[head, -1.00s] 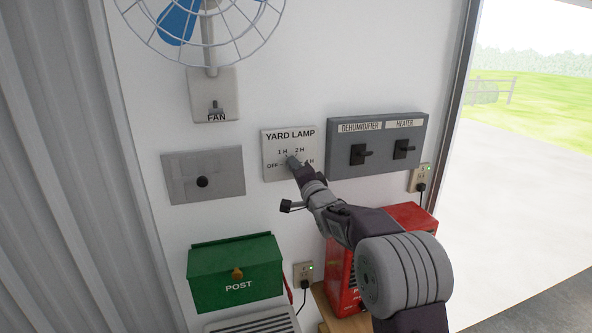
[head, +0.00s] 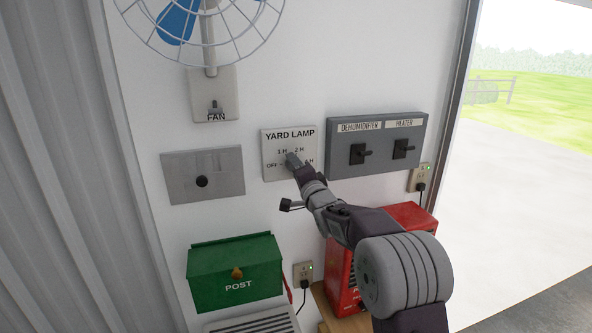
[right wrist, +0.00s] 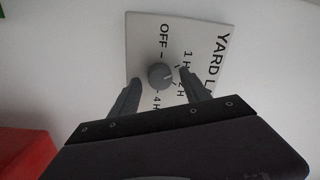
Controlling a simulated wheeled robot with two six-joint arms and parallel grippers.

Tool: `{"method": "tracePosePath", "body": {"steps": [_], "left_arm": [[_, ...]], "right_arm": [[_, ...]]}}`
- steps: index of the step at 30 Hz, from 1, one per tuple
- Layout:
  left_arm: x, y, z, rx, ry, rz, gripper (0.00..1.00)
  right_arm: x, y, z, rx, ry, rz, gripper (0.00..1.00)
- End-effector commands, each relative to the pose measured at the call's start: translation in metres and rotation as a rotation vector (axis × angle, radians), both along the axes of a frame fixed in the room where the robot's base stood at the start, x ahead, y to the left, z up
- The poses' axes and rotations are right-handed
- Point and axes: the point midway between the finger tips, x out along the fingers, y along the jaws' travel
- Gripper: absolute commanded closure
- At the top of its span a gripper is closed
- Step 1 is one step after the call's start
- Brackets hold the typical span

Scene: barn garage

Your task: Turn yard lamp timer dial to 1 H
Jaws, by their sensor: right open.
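The yard lamp timer panel (head: 271,148) is a pale plate on the wall, with OFF, 1 H, 2 H and 4 H marks around a grey dial. It fills the upper middle of the right wrist view (right wrist: 143,30), turned sideways. The round dial (right wrist: 161,76) shows there between my fingertips; which mark its pointer faces is too small to tell. My right gripper (right wrist: 158,78) is open, one finger on each side of the dial; contact is not clear. In the head view my right gripper (head: 293,160) covers the dial. My left gripper is not in view.
A dehumidifier and heater switch panel (head: 376,146) is close on the right. A green post box (head: 235,272) and a red box (head: 345,280) are below.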

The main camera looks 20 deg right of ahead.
Motion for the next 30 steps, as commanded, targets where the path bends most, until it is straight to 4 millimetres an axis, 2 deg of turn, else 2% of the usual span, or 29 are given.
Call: {"method": "tracePosePath", "body": {"steps": [5,9,15,19,30], "left_arm": [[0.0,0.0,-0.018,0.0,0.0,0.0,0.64],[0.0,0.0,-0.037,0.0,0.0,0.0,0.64],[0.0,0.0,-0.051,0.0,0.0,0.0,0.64],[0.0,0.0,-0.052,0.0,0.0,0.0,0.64],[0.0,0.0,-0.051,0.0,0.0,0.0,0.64]], "right_arm": [[-0.018,-0.001,-0.006,0.0,-0.002,0.0,0.45],[-0.048,-0.004,-0.008,-0.001,-0.004,-0.002,0.45],[-0.082,-0.006,-0.007,-0.001,-0.001,-0.001,0.45],[-0.09,-0.006,-0.006,0.0,0.001,-0.001,0.45],[-0.09,-0.006,-0.005,0.0,0.001,0.0,0.45]]}}
